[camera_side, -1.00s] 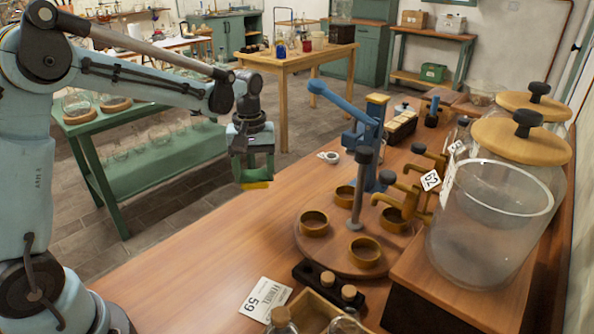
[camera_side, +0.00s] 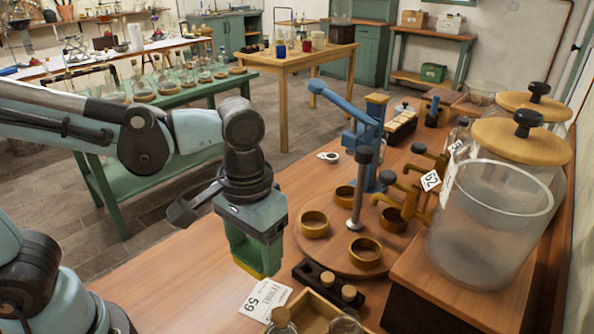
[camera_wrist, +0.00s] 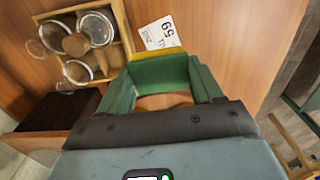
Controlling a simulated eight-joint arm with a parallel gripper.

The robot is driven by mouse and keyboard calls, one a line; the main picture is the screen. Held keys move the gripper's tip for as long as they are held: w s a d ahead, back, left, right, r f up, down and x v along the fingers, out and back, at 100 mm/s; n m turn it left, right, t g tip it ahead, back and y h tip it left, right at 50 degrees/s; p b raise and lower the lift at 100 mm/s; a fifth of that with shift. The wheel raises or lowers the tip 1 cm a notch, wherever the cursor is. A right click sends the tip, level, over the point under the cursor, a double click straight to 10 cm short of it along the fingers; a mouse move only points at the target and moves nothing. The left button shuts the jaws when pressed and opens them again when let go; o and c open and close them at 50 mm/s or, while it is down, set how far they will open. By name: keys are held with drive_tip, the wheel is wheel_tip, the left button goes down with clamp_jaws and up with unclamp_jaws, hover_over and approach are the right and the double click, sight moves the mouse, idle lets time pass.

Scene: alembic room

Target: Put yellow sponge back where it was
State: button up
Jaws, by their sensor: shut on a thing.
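My gripper (camera_side: 254,250) is shut on the yellow sponge (camera_side: 248,267). In the side view only a thin yellow strip of the sponge shows below the green jaws. The gripper hangs above the front part of the wooden bench, left of the round wooden stand and close to a white card marked 59 (camera_side: 265,300). In the wrist view the sponge (camera_wrist: 155,53) is a yellow edge at the far end of the green jaws (camera_wrist: 161,78), just below the card. Most of the sponge is hidden. I cannot tell its gap above the bench.
A round wooden stand (camera_side: 330,252) with several brass rings and a post is right of the gripper. A black holder with corks (camera_side: 318,283) and a wooden tray with glass jars (camera_wrist: 128,40) are near. Large glass jars (camera_side: 490,230) stand at right. Bare bench (camera_side: 180,280) lies left.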

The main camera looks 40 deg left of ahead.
drive_tip(key=shift+s+d, duration=0.2)
drive_tip(key=shift+s, duration=0.3)
drive_tip(key=shift+f+m, duration=0.15)
drive_tip(key=shift+m, duration=0.15)
drive_tip(key=w+a+f, duration=0.2)
drive_tip(key=a, duration=0.1)
drive_tip(key=w+a+f, duration=0.2)
drive_tip(key=a, duration=0.1)
drive_tip(key=w+a+f, duration=0.2)
drive_tip(key=w+a, duration=0.1)
drive_tip(key=shift+f, duration=2.4)
drive_tip(key=shift+f, duration=0.15)
drive_tip(key=o, duration=1.1)
